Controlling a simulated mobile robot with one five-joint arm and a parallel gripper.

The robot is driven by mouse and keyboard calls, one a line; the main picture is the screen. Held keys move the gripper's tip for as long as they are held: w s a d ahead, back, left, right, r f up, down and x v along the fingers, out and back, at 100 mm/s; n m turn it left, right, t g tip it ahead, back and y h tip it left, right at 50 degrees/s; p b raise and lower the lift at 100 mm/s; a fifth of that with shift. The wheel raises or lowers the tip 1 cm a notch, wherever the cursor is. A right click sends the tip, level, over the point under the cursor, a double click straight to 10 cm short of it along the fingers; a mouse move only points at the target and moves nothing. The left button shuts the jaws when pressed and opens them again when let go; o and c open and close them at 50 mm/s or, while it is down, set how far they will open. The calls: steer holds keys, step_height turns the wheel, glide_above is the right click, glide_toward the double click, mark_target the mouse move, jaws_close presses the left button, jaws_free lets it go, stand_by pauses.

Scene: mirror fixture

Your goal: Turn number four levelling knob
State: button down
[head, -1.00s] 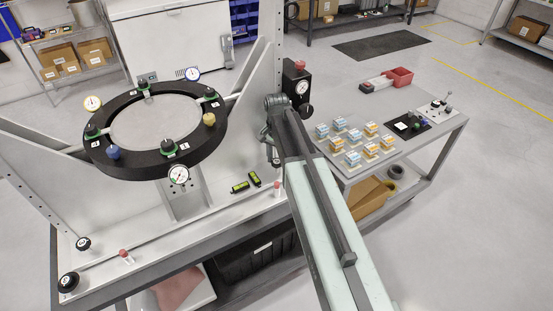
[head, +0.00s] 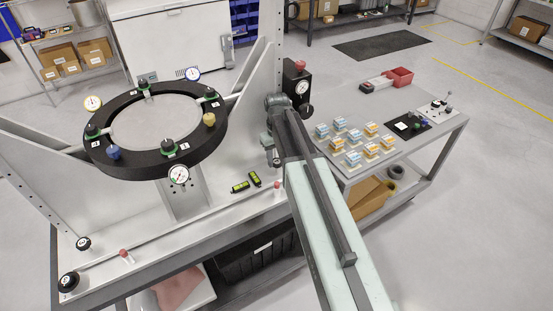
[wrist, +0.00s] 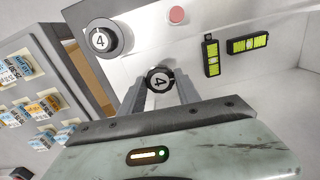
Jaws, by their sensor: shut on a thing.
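In the wrist view a small round black knob (wrist: 160,79) with a white disc marked 4 sits between the two fingertips of my gripper (wrist: 160,87). The gripper is shut on this knob, and the numeral appears turned on its side. A larger black knob (wrist: 101,38), also marked 4, stands apart to the upper left, clear of the fingers. In the head view my arm hides both of these knobs and the fingertips.
A black ring (head: 166,161) with dial gauges stands on the grey fixture at left. Two green-yellow levels (wrist: 211,57) lie near the gripped knob, beside a red-topped peg (wrist: 176,14). A side table (head: 440,135) holds several small blue and orange blocks.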

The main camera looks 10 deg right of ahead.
steer(key=shift+n, duration=1.6)
steer(key=c, duration=0.9)
jaws_free()
steer(key=shift+o, duration=0.2)
